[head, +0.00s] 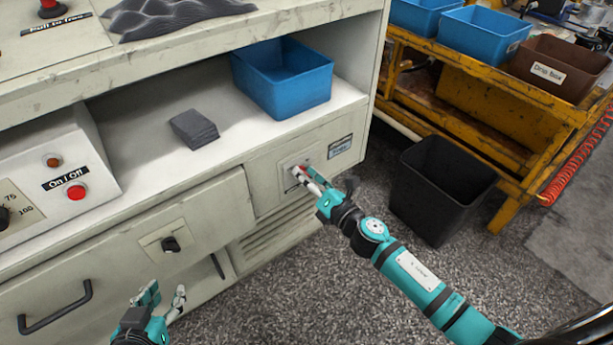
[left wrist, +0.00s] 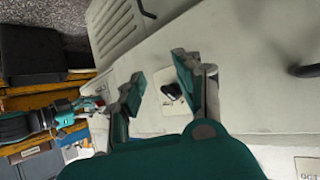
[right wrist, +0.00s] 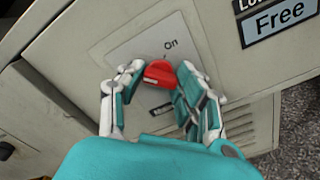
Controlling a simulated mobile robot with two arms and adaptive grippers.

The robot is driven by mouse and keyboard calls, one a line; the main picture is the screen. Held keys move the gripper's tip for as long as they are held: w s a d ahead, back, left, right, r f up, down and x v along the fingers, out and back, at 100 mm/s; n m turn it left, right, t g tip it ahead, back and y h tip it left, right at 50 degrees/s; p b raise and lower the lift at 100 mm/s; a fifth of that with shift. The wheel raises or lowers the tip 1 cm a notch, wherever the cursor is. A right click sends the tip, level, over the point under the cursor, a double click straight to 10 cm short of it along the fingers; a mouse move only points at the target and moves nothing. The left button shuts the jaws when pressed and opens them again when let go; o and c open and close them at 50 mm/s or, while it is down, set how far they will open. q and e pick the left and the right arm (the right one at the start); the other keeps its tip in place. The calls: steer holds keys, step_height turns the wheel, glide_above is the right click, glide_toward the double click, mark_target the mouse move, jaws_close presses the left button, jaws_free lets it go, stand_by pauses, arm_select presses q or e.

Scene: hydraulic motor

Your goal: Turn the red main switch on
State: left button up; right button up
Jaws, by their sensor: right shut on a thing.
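The red main switch (right wrist: 159,72) is on a light plate on the cabinet front, with the word "On" printed above and to its right. A dark label below it is partly covered. My right gripper (right wrist: 157,82) has its fingers on both sides of the red switch and is shut on it. In the head view the red switch (head: 302,169) is mostly hidden by the right gripper (head: 306,178). I cannot tell exactly where the switch points. My left gripper (head: 166,294) is open and empty, in front of the lower cabinet.
A black knob (head: 170,244) on a plate sits on the cabinet front near my left gripper. A "Free" label (right wrist: 280,17) is right of the switch. A blue bin (head: 283,80) stands on the shelf above. A black bin (head: 440,190) stands on the floor to the right.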

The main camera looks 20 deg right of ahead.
arm_select(q)
steer(key=s+a+f+g+y+p, duration=0.1)
steer(key=s+a+f+g+p, duration=0.1)
steer(key=s+g+p, duration=0.3)
steer(key=s+a+f+g+y, duration=0.1)
steer(key=s+a+f+g, duration=0.15)
steer(key=s, duration=0.45)
step_height(320, 180, down, 13)
steer(key=p, duration=0.3)
steer(key=shift+w+d+f+g+p, duration=0.2)
steer(key=shift+w+d+g+p, duration=0.1)
steer(key=shift+w+g+p, duration=0.15)
arm_select(e)
steer(key=shift+m, duration=9)
steer(key=o, duration=1.2)
steer(key=shift+c, duration=0.2)
steer(key=shift+s, duration=0.1)
